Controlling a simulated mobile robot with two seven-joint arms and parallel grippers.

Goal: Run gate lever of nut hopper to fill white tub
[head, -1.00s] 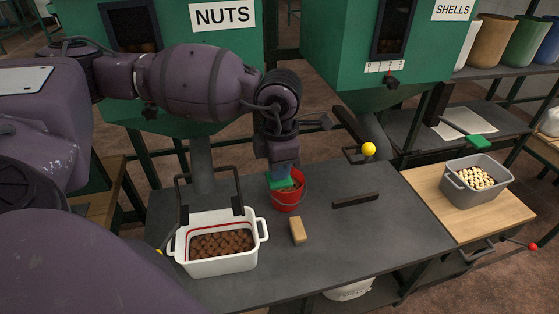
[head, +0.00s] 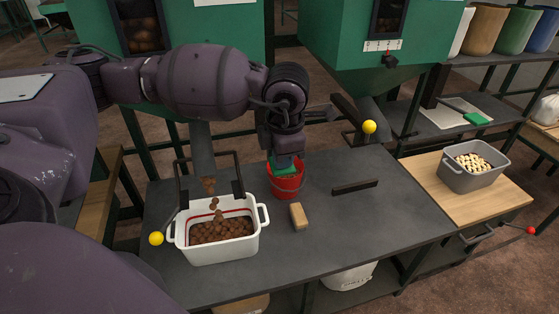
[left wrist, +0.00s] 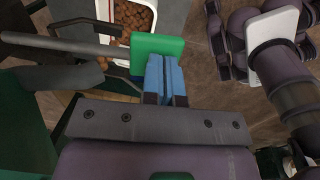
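The white tub (head: 222,256) stands on the dark bench under the nut hopper (head: 172,25). Brown nuts (head: 222,229) fill much of it, close to a red line on its inner wall. Several nuts (head: 209,186) are falling into it. My left gripper (left wrist: 165,75) has blue fingertips shut on the green handle (left wrist: 157,46) at the end of a grey lever (left wrist: 65,45). In the head view the left gripper (head: 284,158) and handle overlap the red bucket's top. The tub also shows in the left wrist view (left wrist: 152,8). My right gripper is not seen.
The red bucket (head: 288,187) and a tan block (head: 299,217) stand right of the tub. A dark bar (head: 355,186) lies further right. The shells hopper (head: 350,50) is at the back. A grey tub of pale pieces (head: 470,180) stands on the wooden top at right.

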